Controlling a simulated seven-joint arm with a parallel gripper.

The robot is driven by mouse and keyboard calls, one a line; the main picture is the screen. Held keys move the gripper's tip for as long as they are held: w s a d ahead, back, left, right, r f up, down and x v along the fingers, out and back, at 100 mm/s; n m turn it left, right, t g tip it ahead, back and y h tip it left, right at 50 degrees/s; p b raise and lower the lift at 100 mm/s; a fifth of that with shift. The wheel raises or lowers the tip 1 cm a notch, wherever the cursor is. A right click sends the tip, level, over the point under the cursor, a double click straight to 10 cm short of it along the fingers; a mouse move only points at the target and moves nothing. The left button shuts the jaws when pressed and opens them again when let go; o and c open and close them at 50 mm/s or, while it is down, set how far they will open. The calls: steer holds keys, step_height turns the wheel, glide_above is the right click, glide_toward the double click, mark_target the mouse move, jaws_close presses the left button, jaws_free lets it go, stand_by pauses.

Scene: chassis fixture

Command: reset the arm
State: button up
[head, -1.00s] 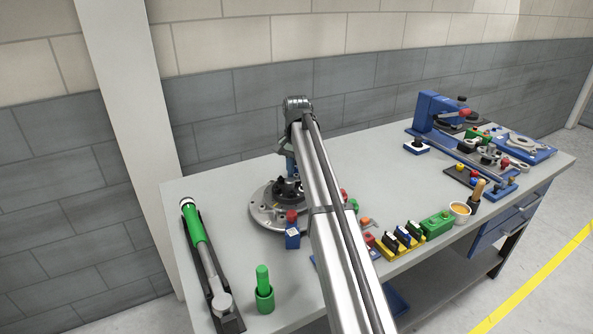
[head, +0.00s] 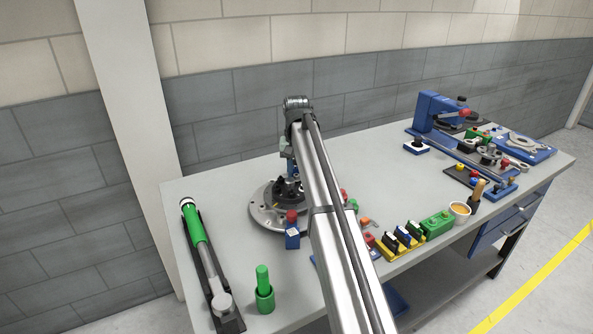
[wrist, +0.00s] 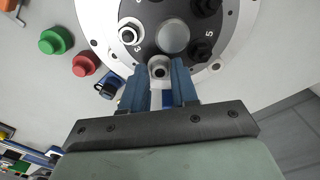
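My gripper (wrist: 160,72) is in the wrist view with its two blue fingers apart. It points down at the round fixture (wrist: 112,10), a pale ring with a dark numbered centre. A pale nut with a dark hole (wrist: 159,70) shows between the fingertips; I cannot tell whether they touch it. In the head view my arm reaches over the bench to the same fixture (head: 262,217), and the fingertips are hidden.
A small blue block with a red knob (head: 292,236) stands close by the fixture. A green-handled tool (head: 197,225) and a green peg in a holder (head: 264,294) are at left. Coloured parts and a blue press (head: 427,112) are at right. The bench's back middle (head: 365,145) is clear.

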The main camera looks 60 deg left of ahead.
steer(key=shift+c, duration=0.3)
jaws_close()
steer(key=shift+m, duration=1.8)
steer(key=shift+f+m, duration=0.1)
steer(key=shift+m, duration=1.6)
